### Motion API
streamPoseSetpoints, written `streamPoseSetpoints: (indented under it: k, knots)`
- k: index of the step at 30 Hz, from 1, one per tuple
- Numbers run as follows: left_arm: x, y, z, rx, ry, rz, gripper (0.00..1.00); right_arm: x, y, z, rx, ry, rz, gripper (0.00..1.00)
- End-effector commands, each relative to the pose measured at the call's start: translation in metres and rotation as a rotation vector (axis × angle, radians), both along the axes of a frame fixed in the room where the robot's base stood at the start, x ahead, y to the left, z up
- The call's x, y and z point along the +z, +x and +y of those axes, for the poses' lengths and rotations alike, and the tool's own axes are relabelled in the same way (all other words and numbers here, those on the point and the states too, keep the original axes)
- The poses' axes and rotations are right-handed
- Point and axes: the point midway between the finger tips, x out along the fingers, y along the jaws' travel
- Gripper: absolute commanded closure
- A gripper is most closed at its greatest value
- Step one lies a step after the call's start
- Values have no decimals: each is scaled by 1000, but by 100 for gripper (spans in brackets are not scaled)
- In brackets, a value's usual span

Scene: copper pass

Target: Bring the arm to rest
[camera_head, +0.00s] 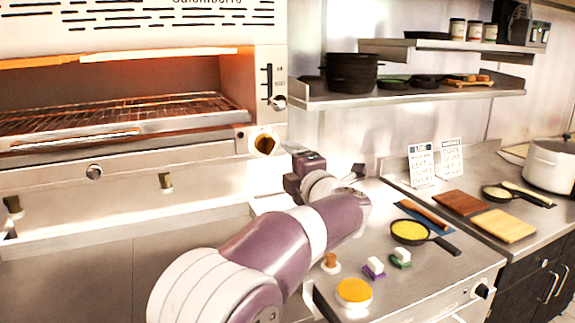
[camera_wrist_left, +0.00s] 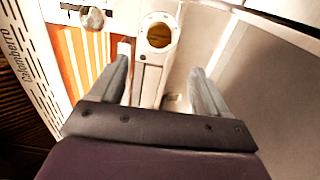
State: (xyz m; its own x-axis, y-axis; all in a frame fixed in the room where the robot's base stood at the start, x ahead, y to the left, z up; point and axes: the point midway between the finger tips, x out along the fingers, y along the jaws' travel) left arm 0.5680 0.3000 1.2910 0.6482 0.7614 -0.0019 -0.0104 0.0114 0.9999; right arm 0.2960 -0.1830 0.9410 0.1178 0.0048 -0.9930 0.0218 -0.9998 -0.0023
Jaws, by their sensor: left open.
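My left arm comes in from the lower left in the head view, across the front of the counter. Its gripper end (camera_head: 306,164) is in the air in front of the steel wall beside the oven. In the left wrist view the two grey fingers of my left gripper (camera_wrist_left: 160,66) stand wide apart with nothing between them. A round metal cup-like fitting (camera_wrist_left: 159,35) is seen beyond the fingertips; it also shows below the oven's knob in the head view (camera_head: 264,142). My right gripper is in neither view.
A glowing oven (camera_head: 120,145) with a rack is at the left. The steel counter (camera_head: 385,275) holds a pan (camera_head: 410,231), an orange-topped round (camera_head: 353,291) and small blocks. Boards (camera_head: 505,226) and a pot (camera_head: 550,167) stand right. Shelves (camera_head: 420,95) hang above.

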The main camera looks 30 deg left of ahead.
Motion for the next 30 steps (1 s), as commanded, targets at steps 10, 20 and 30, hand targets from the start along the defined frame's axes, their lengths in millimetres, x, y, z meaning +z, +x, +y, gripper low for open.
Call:
streamPoseSetpoints:
  k: [10,20,30]
  knots:
    - [0,2,-1,-9,5,10,24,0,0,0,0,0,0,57]
    - [-166,-2,-140,-990,575,811,24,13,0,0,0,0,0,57]
    - [-307,-242,-129,-1733,798,1662,24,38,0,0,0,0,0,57]
